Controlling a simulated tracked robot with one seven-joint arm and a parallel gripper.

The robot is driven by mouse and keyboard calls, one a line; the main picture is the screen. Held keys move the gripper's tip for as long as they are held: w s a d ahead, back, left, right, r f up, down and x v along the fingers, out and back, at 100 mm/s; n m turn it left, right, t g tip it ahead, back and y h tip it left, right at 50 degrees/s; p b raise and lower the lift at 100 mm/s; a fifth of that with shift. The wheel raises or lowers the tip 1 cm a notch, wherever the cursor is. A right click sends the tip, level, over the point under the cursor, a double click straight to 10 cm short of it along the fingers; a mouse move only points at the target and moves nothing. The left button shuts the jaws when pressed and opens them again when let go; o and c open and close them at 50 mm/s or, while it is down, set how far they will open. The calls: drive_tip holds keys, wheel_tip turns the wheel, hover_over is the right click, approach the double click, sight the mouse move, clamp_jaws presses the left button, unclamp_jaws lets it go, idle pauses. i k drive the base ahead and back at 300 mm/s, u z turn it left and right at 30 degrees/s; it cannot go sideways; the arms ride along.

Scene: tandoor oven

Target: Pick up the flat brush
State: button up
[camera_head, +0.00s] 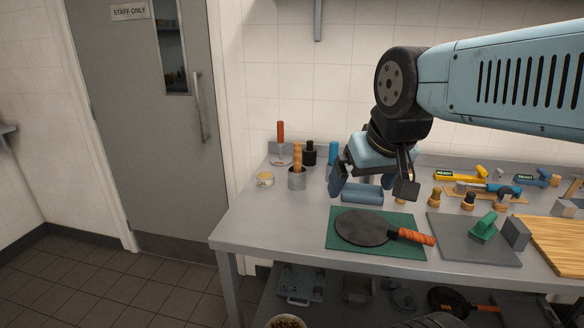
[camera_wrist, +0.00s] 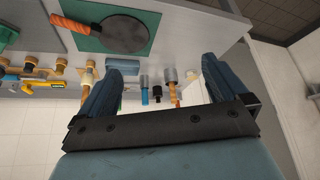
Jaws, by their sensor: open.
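I cannot surely tell which thing is the flat brush. An upright wooden handle (camera_head: 297,154) stands in a grey cup (camera_head: 297,180) at the table's left; its lower end is hidden. The cup also shows in the wrist view (camera_wrist: 171,76). A blue-handled tool (camera_head: 500,189) lies on a tan board at the right, its type unclear. My gripper (camera_head: 371,189) is open and empty, above the middle of the table, to the right of the cup. In the wrist view, my gripper's fingers (camera_wrist: 166,64) are spread wide with nothing between them.
A green mat (camera_head: 338,249) with a dark round pan (camera_head: 362,228) lies in front of my gripper. A blue roll (camera_head: 362,195) lies close below it. A black bottle (camera_head: 309,155) stands behind the cup. A grey board (camera_head: 460,247) with a green-handled tool is at right. The front-left tabletop is clear.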

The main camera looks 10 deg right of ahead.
sight(297, 146)
drive_tip(key=u, duration=1.5)
drive_tip(key=i, duration=0.1)
drive_tip(key=z, duration=3.2)
drive_tip(key=k, duration=1.05)
drive_tip(key=u, duration=1.15)
drive_tip(key=i, duration=1)
drive_tip(key=u, duration=0.1)
